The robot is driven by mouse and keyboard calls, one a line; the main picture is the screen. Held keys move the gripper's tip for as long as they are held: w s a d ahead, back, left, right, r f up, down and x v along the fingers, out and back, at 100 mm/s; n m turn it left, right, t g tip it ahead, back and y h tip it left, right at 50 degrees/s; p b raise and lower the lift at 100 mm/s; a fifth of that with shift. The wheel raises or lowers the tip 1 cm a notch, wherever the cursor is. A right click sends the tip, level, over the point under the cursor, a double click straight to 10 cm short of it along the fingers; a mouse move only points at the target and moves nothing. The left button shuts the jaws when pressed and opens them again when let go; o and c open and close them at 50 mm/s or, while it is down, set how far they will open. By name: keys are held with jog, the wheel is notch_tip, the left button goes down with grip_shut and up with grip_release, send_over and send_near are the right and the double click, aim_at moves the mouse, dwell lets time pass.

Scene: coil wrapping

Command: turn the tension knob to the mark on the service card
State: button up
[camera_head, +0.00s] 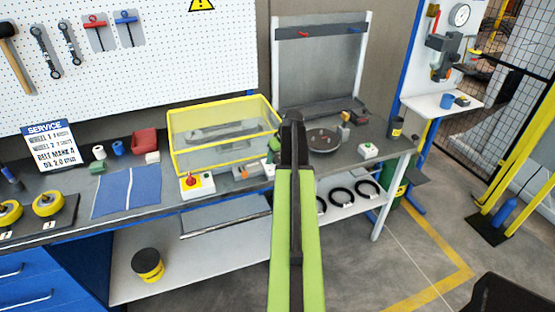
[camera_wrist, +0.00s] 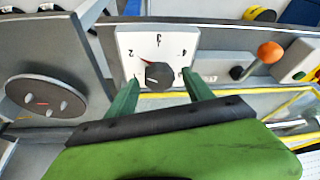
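The tension knob (camera_wrist: 158,76) is a dark round knob on a white dial plate (camera_wrist: 128,48) in the wrist view. Numbers including 2, 3 and 4 ring it. A small red mark shows at its upper left, between the 2 and the 3. My gripper (camera_wrist: 160,79) is open, with one green finger to each side of the knob; I cannot tell if they touch it. In the head view my arm hides the knob. The white service card (camera_head: 52,147) with a blue header stands at the left of the bench; its smaller lines are hard to read.
An orange ball knob (camera_wrist: 270,52) is right of the dial in the wrist view.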

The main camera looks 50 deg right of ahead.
grip_shut()
jog(key=shift+m, duration=0.4)
jog(key=m+g+h, duration=0.1)
jog(key=m, duration=0.2)
jog(key=shift+a+m, duration=0.15)
jog(key=shift+m, duration=0.25)
jog(key=m+g, duration=0.1)
jog(key=m, duration=0.1)
jog(key=m+h, duration=0.1)
jog(key=m, duration=0.2)
jog(key=shift+w+m+g+h, duration=0.2)
jog(key=shift+m+g+h, duration=0.1)
jog(key=shift+g, duration=0.1)
jog(key=m+g, duration=0.1)
jog(key=m, duration=0.1)
jog(key=m+g, duration=0.1)
jog(key=m, duration=0.2)
jog(key=shift+w+h, duration=0.15)
jog(key=shift+h, duration=0.15)
jog(key=m+g, duration=0.1)
jog(key=m, duration=0.4)
jog(key=shift+g, duration=0.4)
jog(key=shift+m+y, duration=0.3)
jog(key=shift+y, duration=0.1)
